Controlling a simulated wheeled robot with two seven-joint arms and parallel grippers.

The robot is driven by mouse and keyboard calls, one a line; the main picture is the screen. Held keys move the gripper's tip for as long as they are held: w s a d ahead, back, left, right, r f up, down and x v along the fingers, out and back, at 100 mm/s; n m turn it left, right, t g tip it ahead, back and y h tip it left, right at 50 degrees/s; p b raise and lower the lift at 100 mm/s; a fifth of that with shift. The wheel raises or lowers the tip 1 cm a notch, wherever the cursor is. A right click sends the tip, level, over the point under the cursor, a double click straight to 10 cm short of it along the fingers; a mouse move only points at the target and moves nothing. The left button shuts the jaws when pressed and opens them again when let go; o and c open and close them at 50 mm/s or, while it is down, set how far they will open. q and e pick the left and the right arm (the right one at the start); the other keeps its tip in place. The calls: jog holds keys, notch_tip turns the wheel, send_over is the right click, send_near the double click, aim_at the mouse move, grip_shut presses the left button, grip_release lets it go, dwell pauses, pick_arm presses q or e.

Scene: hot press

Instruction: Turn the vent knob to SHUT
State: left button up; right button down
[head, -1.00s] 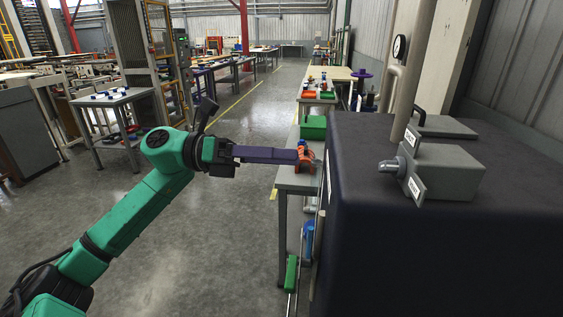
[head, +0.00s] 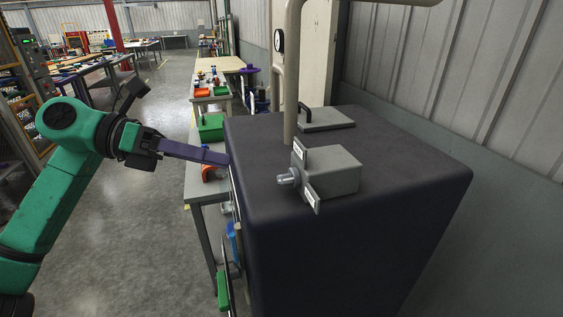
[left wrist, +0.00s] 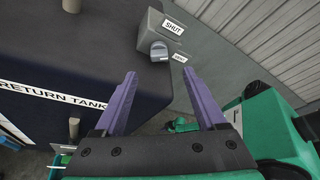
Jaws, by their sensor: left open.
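The vent knob (head: 288,178) is a small silver knob on the front of a grey box (head: 335,170) on top of the dark tank. White label plates stand at the box's upper and lower corners. In the left wrist view the knob (left wrist: 159,52) sits beside a plate reading SHUT (left wrist: 173,26) and a smaller plate (left wrist: 179,59) whose word is hard to read. I cannot tell which plate the knob points at. My left gripper (head: 228,159) is open and empty, left of the knob and apart from it. Its purple fingers frame the knob in the wrist view. My right gripper is out of view.
The dark tank (head: 370,235) fills the centre right, marked RETURN TANK (left wrist: 52,95). A grey pipe (head: 291,90) with a gauge (head: 278,40) rises behind the box. A handled lid (head: 328,119) lies farther back. A workbench (head: 206,192) stands left of the tank; open floor lies beyond.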

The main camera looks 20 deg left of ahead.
aim_at(276, 189)
pick_arm(q)
jog(key=p+x, duration=0.4)
jog(key=x, duration=0.5)
jog(key=shift+w+d, duration=0.35)
jog(key=shift+d+f, duration=0.25)
jog(key=shift+d, duration=0.2)
jog(key=shift+a, duration=0.1)
grip_shut()
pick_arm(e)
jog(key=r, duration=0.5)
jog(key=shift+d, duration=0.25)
